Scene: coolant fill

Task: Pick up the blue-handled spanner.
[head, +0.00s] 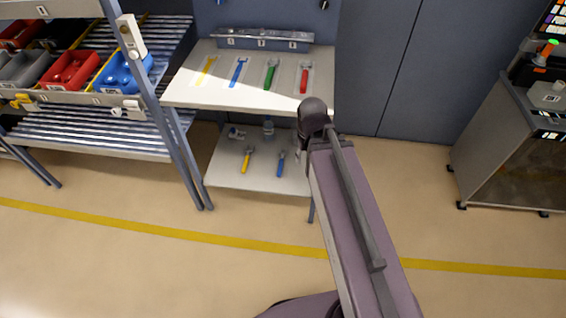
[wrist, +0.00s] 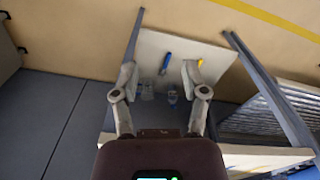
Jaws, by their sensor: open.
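The blue-handled spanner (head: 281,165) lies on the lower shelf (head: 225,170) of the workbench, near its front edge, right of a yellow-handled spanner (head: 246,160). In the wrist view the blue handle (wrist: 164,63) shows beyond and between the fingertips of my gripper (wrist: 160,72), with the yellow one (wrist: 199,63) by the right fingertip. My gripper is open and empty, and apart from the spanner. In the head view my arm hides most of the gripper. Blue (head: 238,72), yellow, green and red spanner shapes lie on the top; I cannot tell whether all are real tools.
The bench top (head: 210,92) overhangs the lower shelf. Small clear containers (head: 268,127) stand at the shelf's back. A slanted rack post (head: 160,120) is close on the left, with coloured bins (head: 72,70) behind. A cabinet (head: 510,150) stands at right. The floor in front is clear.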

